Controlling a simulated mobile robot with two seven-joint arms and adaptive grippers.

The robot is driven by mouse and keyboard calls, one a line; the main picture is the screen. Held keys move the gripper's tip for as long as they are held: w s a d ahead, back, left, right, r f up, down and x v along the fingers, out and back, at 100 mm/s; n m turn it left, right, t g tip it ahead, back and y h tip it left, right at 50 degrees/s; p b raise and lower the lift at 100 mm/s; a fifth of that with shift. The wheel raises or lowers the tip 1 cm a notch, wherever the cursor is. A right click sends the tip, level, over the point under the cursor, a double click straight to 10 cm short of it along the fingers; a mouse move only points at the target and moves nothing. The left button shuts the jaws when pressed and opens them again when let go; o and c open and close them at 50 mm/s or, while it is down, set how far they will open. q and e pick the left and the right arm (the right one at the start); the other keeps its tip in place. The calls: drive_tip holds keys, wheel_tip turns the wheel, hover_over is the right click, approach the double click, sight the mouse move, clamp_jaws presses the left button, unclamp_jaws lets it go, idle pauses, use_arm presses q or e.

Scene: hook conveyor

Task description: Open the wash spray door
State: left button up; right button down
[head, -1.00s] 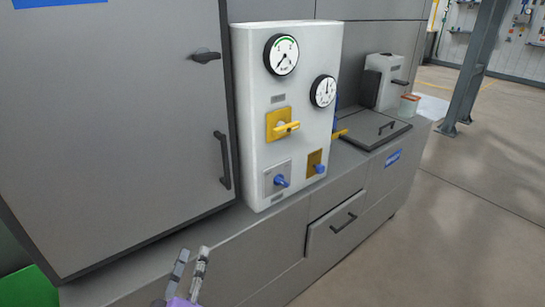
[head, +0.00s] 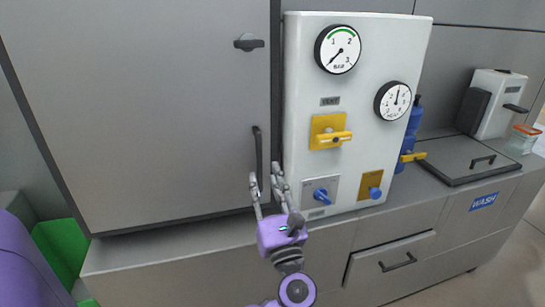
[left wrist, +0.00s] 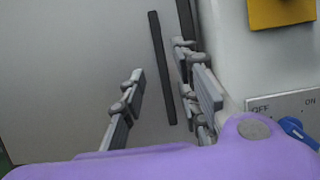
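The large grey door (head: 140,110) fills the left of the head view and looks closed. It has a dark vertical bar handle (head: 257,160) near its right edge and a dark latch knob (head: 249,43) higher up. My left gripper (head: 265,182) is open and empty, just in front of the handle's lower part. In the left wrist view the handle (left wrist: 162,68) stands between the two spread fingers (left wrist: 165,95), a little beyond their tips; contact is not visible. My right gripper is not in view.
A white panel (head: 350,100) with two gauges, a yellow valve handle (head: 335,138) and blue knobs stands close to the right of the door handle. Beyond it are a blue bottle (head: 411,125) and a dark lid (head: 460,158). A drawer (head: 390,261) is below.

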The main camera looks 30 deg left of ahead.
sight(260, 160)
use_arm(q)
drive_tip(key=p+x, duration=0.1)
drive_tip(key=x, duration=0.6)
drive_tip(key=shift+w+r+p, duration=0.15)
drive_tip(key=shift+p, duration=0.25)
drive_tip(key=shift+c, duration=0.3)
clamp_jaws()
